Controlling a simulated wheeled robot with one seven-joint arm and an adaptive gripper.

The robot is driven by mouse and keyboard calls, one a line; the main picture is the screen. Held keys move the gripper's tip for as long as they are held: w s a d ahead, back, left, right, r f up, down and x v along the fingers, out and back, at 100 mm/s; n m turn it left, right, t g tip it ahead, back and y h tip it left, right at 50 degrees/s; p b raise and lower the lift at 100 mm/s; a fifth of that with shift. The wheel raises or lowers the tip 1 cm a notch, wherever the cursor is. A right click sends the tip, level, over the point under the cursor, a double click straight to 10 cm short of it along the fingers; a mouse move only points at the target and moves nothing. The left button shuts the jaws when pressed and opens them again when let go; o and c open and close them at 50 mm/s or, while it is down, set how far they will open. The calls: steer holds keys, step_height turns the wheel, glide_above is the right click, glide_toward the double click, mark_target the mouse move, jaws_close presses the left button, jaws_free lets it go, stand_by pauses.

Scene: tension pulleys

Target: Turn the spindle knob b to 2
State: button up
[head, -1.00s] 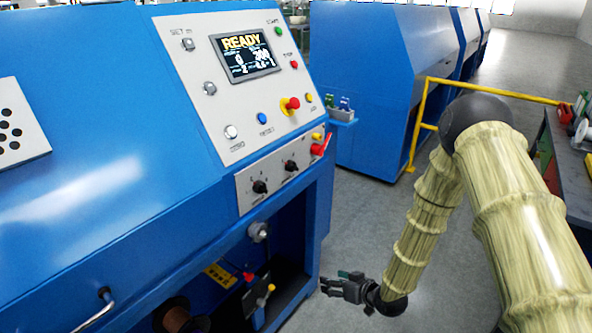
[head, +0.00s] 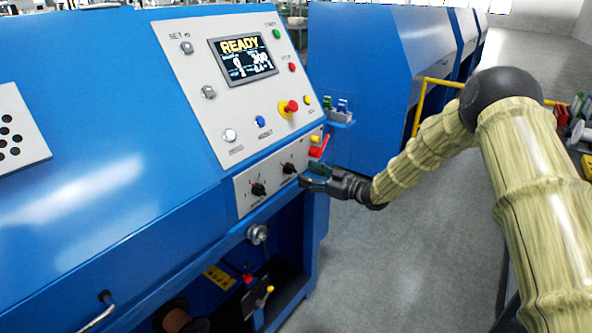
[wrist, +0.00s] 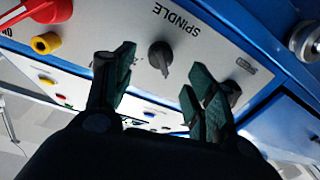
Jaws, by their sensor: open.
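The spindle knob (wrist: 160,55) is a dark knob under the printed word SPINDLE on a grey panel in the wrist view. Its narrow end points down in that picture. In the head view, the dark knob (head: 289,168) on the right of the lower panel appears to be the same one. My gripper (head: 304,181) is open beside the right end of this panel. In the wrist view, my gripper's green-padded fingers (wrist: 160,86) spread to either side of the knob, apart from it. The scale numbers are too small to read.
A second dark knob (head: 258,189) sits to the left on the lower panel. A red lever (head: 319,147) and a yellow button (head: 315,138) are close above my gripper. The upper panel has a screen (head: 243,57) reading READY.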

mark_target(295, 170)
steer(key=shift+p+x, duration=0.45)
steer(key=shift+x, duration=2.4)
steer(key=c, duration=1)
